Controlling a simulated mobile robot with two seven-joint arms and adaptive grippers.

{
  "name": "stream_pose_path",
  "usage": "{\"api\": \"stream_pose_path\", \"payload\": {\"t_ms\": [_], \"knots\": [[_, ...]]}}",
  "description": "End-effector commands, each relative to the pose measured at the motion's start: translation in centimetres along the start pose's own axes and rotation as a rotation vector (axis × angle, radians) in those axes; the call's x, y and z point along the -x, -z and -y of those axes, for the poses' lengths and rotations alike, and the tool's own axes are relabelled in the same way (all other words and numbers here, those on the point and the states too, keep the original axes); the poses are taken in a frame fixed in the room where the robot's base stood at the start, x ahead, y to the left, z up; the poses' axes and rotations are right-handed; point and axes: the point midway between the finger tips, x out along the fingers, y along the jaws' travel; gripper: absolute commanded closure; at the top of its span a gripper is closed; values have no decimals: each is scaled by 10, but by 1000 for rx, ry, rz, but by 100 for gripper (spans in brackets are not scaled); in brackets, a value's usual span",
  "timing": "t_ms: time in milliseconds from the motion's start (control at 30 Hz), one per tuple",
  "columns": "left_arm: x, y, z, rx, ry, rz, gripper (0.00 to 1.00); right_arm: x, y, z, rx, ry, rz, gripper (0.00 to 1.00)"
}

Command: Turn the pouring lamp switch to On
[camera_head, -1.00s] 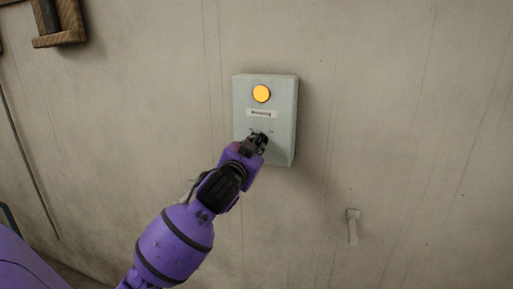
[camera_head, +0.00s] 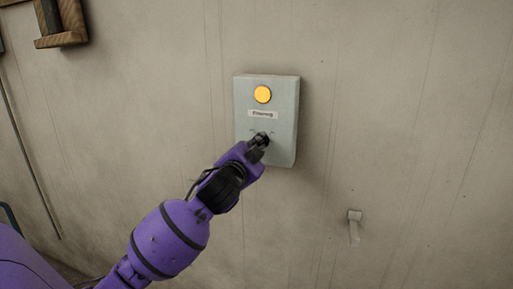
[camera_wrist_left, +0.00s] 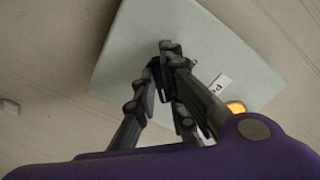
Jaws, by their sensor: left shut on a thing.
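A pale grey-green switch box (camera_head: 284,122) is fixed to the wall, with a yellow-orange lamp (camera_head: 262,94) near its top and a small white label (camera_head: 262,114) below. My left gripper (camera_head: 261,138) is at the lower part of the box front, where the switch is. Its fingers are shut on the dark switch knob (camera_wrist_left: 168,47), seen at the fingertips in the left wrist view. The fingers cover most of the knob, so its setting cannot be read. The lamp (camera_wrist_left: 236,107) also shows in the left wrist view. My right gripper is not in view.
A small grey hook-like fixture (camera_head: 354,226) sticks out of the wall at the lower right. A wooden piece (camera_head: 62,38) hangs at the upper left. The wall around the box is clear.

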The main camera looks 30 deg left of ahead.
Motion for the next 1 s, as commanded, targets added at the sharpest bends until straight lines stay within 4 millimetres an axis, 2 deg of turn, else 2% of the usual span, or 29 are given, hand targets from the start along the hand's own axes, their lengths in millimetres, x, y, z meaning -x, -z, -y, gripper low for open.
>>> {"api": "stream_pose_path", "payload": {"t_ms": [167, 200, 333, 600, 733, 867, 1000], "knots": [[0, 0, 0, -3, 1, 0, 100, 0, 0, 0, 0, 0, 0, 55], [0, 0, 0, -3, 1, 0, 87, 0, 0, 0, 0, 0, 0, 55], [0, 0, 0, -2, 0, 0, 71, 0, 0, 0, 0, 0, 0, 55], [0, 0, 0, 0, 0, 0, 71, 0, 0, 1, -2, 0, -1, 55], [7, 0, 0, 0, 0, -1, 71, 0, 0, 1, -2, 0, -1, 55], [28, 0, -1, 0, -1, -1, 71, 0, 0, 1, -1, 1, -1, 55], [58, 0, -1, 0, -1, -1, 71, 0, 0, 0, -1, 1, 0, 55]]}}
